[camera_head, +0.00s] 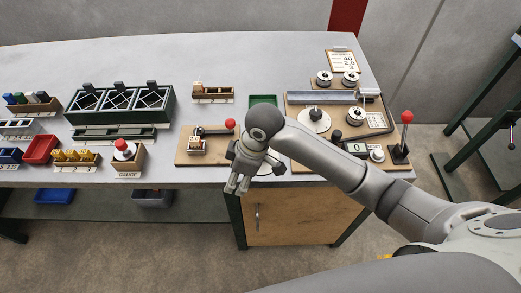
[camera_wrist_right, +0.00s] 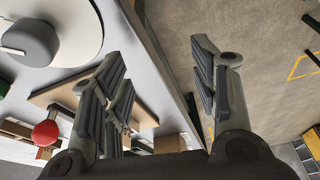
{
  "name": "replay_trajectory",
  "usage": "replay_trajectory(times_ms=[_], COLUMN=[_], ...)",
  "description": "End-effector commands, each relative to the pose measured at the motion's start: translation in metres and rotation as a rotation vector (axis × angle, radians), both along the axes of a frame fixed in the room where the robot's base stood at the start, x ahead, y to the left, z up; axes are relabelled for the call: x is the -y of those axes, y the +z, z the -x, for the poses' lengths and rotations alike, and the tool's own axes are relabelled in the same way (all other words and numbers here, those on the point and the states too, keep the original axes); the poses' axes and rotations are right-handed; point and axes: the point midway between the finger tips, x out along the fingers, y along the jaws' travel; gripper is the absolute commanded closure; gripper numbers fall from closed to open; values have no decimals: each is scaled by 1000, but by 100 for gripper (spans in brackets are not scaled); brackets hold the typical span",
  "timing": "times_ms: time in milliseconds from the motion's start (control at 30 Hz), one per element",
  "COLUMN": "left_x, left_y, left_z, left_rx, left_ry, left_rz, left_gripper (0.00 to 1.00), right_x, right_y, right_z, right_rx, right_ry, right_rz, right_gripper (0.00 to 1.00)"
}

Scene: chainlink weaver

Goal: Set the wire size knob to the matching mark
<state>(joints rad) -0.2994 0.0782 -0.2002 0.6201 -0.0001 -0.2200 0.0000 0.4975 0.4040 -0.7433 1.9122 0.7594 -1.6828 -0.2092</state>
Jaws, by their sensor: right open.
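My right gripper (camera_head: 238,182) is open and empty at the table's front edge, with its fingers pointing down toward the front. Its spread fingers also show in the right wrist view (camera_wrist_right: 158,62). A white dial (camera_head: 315,119) with a dark knob sits on the brown board behind my right forearm. A second pale disc (camera_head: 266,170) is mostly hidden behind my right gripper. In the right wrist view a white disc with a dark round knob (camera_wrist_right: 32,38) lies at the upper left, apart from the fingers. I cannot tell which is the wire size knob, and no marks are readable. My left gripper is out of view.
A card (camera_head: 342,61) with numbers stands at the back right. A red-balled lever (camera_head: 230,124) is left of my gripper, another (camera_head: 407,117) at the right edge. Racks and trays (camera_head: 122,103) fill the left; floor is free in front.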

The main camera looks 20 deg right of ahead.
Motion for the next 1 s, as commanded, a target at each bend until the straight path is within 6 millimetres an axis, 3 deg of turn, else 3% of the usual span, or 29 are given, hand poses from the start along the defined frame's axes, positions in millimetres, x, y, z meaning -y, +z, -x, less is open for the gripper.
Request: replay_trajectory(times_ms=[33, 300, 567, 767, 1000], left_x=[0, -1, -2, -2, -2], left_y=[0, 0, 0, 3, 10], left_z=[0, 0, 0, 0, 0], left_rx=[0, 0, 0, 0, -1], left_ry=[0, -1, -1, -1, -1], left_rz=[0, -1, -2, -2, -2], left_gripper=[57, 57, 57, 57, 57], right_x=[8, 53, 84, 86, 86], right_y=[10, 58, 90, 81, 38], right_z=[-13, -53, -71, -71, -70], right_rx=[6, -44, -83, -91, -91], right_ry=[32, 150, 168, 169, 170], right_rz=[36, 202, 275, 280, 281], right_gripper=[45, 45, 45, 45, 45])
